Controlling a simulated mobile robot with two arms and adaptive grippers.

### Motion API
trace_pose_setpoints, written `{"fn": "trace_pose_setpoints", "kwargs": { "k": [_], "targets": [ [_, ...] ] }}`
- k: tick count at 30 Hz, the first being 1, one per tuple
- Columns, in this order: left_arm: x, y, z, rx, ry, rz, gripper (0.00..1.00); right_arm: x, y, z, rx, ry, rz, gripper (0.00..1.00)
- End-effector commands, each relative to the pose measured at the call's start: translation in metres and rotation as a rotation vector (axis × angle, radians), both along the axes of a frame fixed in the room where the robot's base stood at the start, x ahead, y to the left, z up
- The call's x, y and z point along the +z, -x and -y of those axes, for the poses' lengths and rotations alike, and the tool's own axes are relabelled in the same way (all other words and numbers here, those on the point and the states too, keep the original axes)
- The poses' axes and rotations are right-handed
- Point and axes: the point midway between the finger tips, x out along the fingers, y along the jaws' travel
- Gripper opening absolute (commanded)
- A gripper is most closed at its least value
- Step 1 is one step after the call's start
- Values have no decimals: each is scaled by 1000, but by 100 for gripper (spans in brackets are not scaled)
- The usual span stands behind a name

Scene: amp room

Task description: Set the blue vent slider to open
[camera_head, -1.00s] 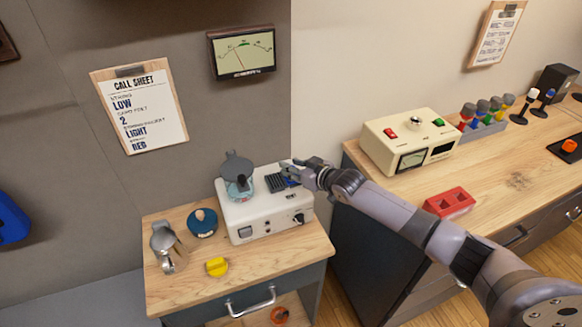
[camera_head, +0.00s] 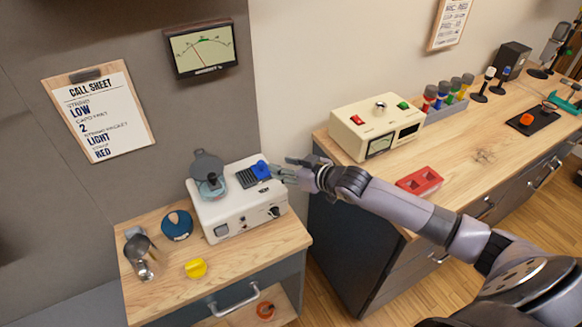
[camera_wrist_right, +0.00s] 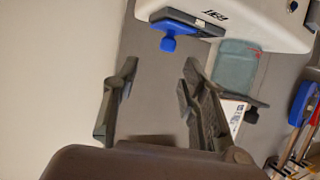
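The blue vent slider (camera_head: 261,170) sits at the back right of the top of a white box (camera_head: 218,213), beside a dark vent grille (camera_head: 246,179). In the right wrist view the slider (camera_wrist_right: 185,24) shows near the top with its blue knob (camera_wrist_right: 168,44) sticking out. My right gripper (camera_head: 284,169) is just right of the slider in the head view. In the wrist view the right gripper (camera_wrist_right: 157,78) has its fingers spread, with nothing between them. The knob lies ahead of the fingertips, apart from them. My left gripper is not in view.
A cream device (camera_head: 377,125) and red block (camera_head: 419,181) are on the right bench.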

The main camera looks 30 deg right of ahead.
Motion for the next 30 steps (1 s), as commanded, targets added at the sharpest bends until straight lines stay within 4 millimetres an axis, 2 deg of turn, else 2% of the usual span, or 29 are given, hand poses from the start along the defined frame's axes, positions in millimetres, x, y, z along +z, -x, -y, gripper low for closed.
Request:
{"fn": "trace_pose_setpoints", "kwargs": {
  "k": [1, 6, 15, 19, 23, 27, 30],
  "targets": [
    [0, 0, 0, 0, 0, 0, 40, 2, 8, 3, 1, 2, -1, 39],
    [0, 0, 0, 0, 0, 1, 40, 9, 19, 7, 0, 1, 1, 39],
    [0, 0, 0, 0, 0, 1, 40, 11, 21, 8, -1, -1, 3, 39],
    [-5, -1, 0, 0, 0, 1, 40, 6, 22, 3, 12, 16, 14, 32],
    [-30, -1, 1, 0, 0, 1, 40, -15, 26, -27, 85, 150, 112, 23],
    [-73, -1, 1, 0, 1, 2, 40, -38, 34, -75, 180, 460, 328, 14],
    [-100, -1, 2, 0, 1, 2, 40, -44, 40, -97, 199, 725, 476, 7]
  ]
}}
